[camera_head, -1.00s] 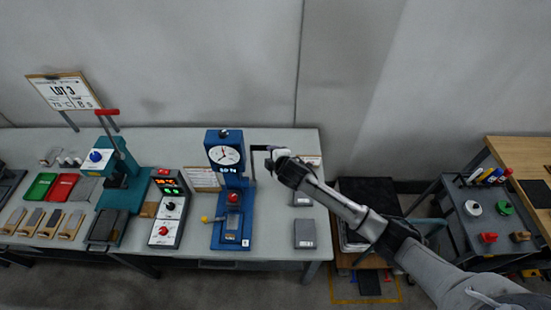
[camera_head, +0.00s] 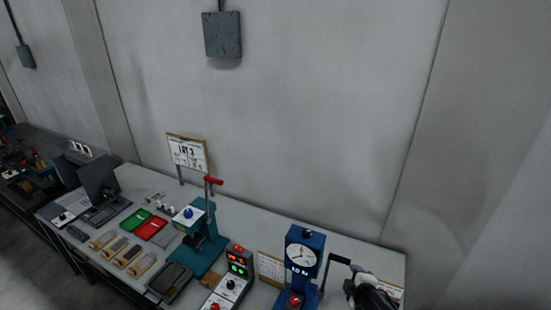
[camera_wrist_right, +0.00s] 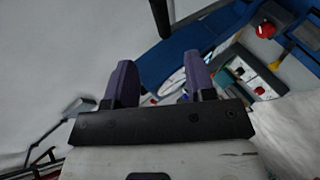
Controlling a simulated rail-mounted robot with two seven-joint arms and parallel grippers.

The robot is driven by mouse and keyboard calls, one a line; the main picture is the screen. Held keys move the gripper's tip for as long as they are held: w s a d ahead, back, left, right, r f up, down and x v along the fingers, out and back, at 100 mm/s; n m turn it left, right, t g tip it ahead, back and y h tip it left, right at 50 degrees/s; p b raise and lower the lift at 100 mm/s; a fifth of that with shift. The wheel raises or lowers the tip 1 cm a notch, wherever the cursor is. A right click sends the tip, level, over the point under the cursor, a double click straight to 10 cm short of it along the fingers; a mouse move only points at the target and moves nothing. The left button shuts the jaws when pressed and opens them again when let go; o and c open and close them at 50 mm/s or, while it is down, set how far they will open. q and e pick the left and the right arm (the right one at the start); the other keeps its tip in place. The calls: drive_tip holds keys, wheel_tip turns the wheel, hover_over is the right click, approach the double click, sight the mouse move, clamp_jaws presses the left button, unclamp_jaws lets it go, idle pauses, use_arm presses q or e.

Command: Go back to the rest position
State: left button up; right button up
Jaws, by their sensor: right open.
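My right gripper (camera_head: 372,290) is at the lower right of the head view, beside the black lever arm of the blue dial press (camera_head: 304,255). In the right wrist view its two purple fingers (camera_wrist_right: 160,85) are apart with nothing between them. The blue press (camera_wrist_right: 180,50) fills the upper part of that view, beyond the fingers, and its dial shows partly between them. I cannot tell whether the gripper touches the press. My left gripper is in neither view.
The grey bench (camera_head: 385,262) runs along the wall. It holds a teal press (camera_head: 203,240), a control box (camera_head: 233,285), green (camera_head: 135,219) and red trays (camera_head: 151,228), several wooden-backed blocks, and a LOT 3 sign (camera_head: 187,152). A dark laptop-like device (camera_head: 98,185) stands further left.

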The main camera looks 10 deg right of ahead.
drive_tip(key=s+a+r+m+g, duration=0.2)
drive_tip(key=s+a+r+m, duration=0.5)
drive_tip(key=s+r+m, duration=0.4)
use_arm(q)
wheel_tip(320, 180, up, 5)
drive_tip(key=p, duration=0.5)
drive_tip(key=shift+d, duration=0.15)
use_arm(e)
drive_tip(key=s+a+f+g, duration=0.1)
drive_tip(key=s+f+g, duration=0.1)
drive_tip(key=s, duration=0.7)
drive_tip(key=s+a+f+g+y, duration=0.1)
drive_tip(key=s+f, duration=0.4)
drive_tip(key=s, duration=0.5)
drive_tip(key=s+a+f+g+y, duration=0.1)
drive_tip(key=s+a+f+g, duration=0.1)
drive_tip(key=s, duration=0.8)
drive_tip(key=shift+a+f+g, duration=0.35)
drive_tip(key=shift+f+g, duration=0.25)
drive_tip(key=shift+f, duration=0.25)
drive_tip(key=shift+s, duration=0.1)
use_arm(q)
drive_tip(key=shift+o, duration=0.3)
